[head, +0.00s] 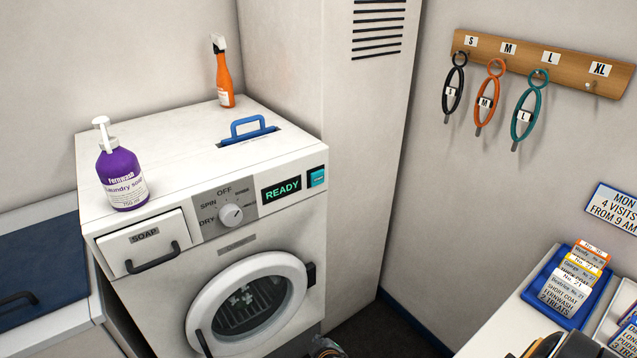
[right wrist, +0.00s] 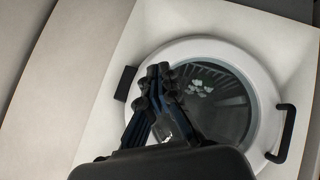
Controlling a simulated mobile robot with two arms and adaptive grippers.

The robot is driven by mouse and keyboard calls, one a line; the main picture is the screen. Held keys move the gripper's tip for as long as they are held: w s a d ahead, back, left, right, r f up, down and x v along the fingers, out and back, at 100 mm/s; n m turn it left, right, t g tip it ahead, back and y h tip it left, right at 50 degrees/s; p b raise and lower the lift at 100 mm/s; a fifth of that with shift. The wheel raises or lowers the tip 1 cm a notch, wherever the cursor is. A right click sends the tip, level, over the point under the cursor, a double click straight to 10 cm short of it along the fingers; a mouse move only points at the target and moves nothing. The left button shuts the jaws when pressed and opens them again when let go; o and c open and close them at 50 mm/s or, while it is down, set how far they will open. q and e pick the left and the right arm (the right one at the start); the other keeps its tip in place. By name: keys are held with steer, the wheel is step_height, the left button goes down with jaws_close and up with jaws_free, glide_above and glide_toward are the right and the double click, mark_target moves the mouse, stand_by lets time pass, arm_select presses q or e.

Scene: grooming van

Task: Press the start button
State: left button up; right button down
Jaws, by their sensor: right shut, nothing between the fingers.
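The likely start button is a teal square button (head: 317,178) on the washer's front panel, at the right of the lit READY display (head: 282,190). The washer (head: 255,250) has its round door (head: 250,305) shut, with pale pieces visible behind the glass. The dial (head: 231,214) sits left of the display, among the labels OFF, SPIN and DRY. My right gripper (head: 326,347) shows only in part at the bottom edge, low and well below the button. In the right wrist view, my right gripper (right wrist: 158,82) is shut and empty, in front of the door (right wrist: 215,52). My left gripper is out of view.
A purple laundry soap bottle (head: 121,175), an orange spray bottle (head: 222,75) and a blue handle (head: 250,128) are on the washer top. The soap drawer (head: 145,240) is shut. A tall cabinet (head: 365,130) stands right. A counter with card trays (head: 560,290) is lower right.

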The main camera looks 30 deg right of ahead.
mark_target(318, 178)
steer(key=w+d+r+t+h, duration=0.2)
steer(key=w+d+r, duration=0.2)
steer(key=w+r, duration=0.5)
steer(key=d+r+m+t+h+b, duration=0.1)
steer(key=d+r+h, duration=0.2)
steer(key=r, duration=1.1)
steer(key=d+r+m+t+h+b, duration=0.1)
steer(key=d+r+h, duration=0.3)
steer(key=r, duration=1)
steer(key=d+m+b, duration=0.1)
steer(key=d, duration=0.2)
steer(key=shift+d+h, duration=0.2)
steer(key=shift+h, duration=0.1)
steer(key=w+b, duration=0.3)
steer(key=w, duration=0.6)
steer(key=shift+a+b, duration=0.15)
steer(key=shift+b, duration=0.2)
